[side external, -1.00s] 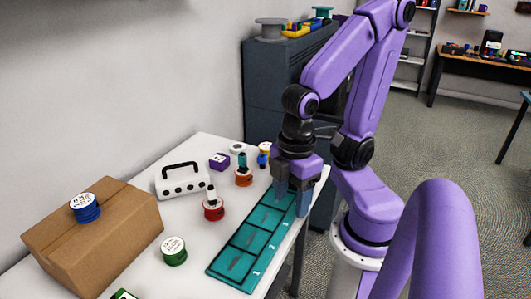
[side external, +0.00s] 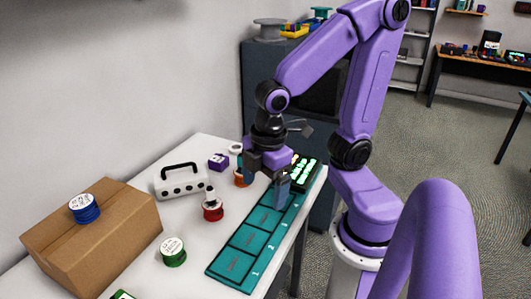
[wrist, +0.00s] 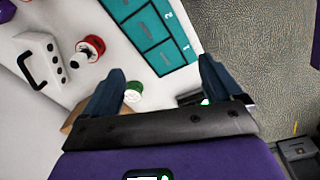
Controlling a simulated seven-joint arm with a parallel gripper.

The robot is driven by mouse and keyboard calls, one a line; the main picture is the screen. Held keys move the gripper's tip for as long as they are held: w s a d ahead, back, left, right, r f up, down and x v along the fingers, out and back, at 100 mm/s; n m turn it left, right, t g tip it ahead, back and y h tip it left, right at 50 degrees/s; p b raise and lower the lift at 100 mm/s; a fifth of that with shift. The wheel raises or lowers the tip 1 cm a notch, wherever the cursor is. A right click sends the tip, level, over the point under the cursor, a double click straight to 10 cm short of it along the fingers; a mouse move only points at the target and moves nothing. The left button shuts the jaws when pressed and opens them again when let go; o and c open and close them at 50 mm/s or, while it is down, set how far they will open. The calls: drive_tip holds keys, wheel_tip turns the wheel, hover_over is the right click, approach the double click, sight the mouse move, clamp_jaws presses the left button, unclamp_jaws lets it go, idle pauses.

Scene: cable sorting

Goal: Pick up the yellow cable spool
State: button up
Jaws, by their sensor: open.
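The yellow cable spool is not clearly visible now. In the side view, my gripper and wrist cover the back part of the table where a yellow-topped spool showed a second ago. My gripper (side external: 267,184) points down near the far part of the teal numbered mat (side external: 240,264). Its fingers are apart. In the wrist view my gripper (wrist: 162,76) is open, with no spool held between its fingers. That view shows a red spool (wrist: 90,46), a green spool (wrist: 133,90) and the mat (wrist: 158,58), but no yellow spool.
A white handled case (side external: 182,182), a red spool (side external: 213,213) and a green spool (side external: 173,252) stand left of the mat. A blue spool (side external: 85,209) sits on a cardboard box (side external: 120,250). A purple item (side external: 218,162) stands behind. A device with green lights (side external: 304,172) is right of my gripper.

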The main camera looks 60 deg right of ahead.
drive_tip(key=w+d+n+h, duration=0.1)
drive_tip(key=w+d, duration=0.2)
drive_tip(key=w, duration=0.2)
drive_tip(key=w+d+n, duration=0.1)
drive_tip(key=w+d, duration=0.2)
drive_tip(key=w, duration=0.3)
drive_tip(key=w+d+f+n+h, duration=0.1)
drive_tip(key=w+d, duration=0.3)
drive_tip(key=d, duration=0.4)
drive_tip(key=w+d+n+h, duration=0.15)
drive_tip(key=w+d, duration=0.25)
drive_tip(key=d, duration=0.4)
drive_tip(key=d+f+n+h, duration=0.1)
drive_tip(key=d+f+n, duration=0.1)
drive_tip(key=d, duration=1)
drive_tip(key=x, duration=1.1)
drive_tip(key=shift+s, duration=0.3)
drive_tip(key=shift+x, duration=2.95)
drive_tip(key=shift+s+a, duration=0.1)
drive_tip(key=shift+a, duration=0.1)
drive_tip(key=c, duration=1.2)
